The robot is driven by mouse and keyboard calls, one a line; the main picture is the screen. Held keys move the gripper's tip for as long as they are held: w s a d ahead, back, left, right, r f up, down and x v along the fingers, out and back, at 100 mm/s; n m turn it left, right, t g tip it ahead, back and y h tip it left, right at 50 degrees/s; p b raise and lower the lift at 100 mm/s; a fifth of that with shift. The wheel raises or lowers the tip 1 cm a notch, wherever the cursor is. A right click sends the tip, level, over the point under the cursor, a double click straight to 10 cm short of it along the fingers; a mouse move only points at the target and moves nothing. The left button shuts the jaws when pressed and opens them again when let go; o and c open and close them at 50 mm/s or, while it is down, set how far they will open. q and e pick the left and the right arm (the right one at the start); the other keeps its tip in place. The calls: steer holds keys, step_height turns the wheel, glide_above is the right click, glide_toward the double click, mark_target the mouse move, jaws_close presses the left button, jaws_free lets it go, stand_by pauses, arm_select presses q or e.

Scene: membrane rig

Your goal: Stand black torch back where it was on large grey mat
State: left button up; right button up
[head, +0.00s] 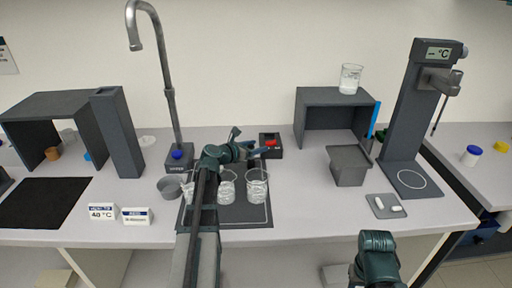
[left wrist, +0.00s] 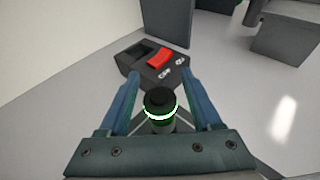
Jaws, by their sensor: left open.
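The black torch (left wrist: 160,102), with a glowing green ring, shows in the left wrist view. It looks upright, between the blue fingers of my left gripper (left wrist: 160,90), with gaps on both sides. My left gripper is open and also shows in the head view (head: 254,146), near the back edge of the large grey mat (head: 240,214). In the head view the torch is hidden behind the gripper. The torch's foot is hidden in the wrist view, so I cannot tell what it rests on.
Several glass beakers (head: 257,188) stand on the mat close to my left arm. A black box with a red switch (head: 270,145) is just behind the gripper; it shows in the wrist view (left wrist: 157,62). A tap (head: 172,110) stands left, a grey bin (head: 348,168) right.

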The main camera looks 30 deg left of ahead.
arm_select(q)
steer(key=p+v, duration=0.3)
steer(key=v, duration=0.9)
steer(key=shift+a+r+p, duration=0.1)
steer(key=shift+p, duration=0.2)
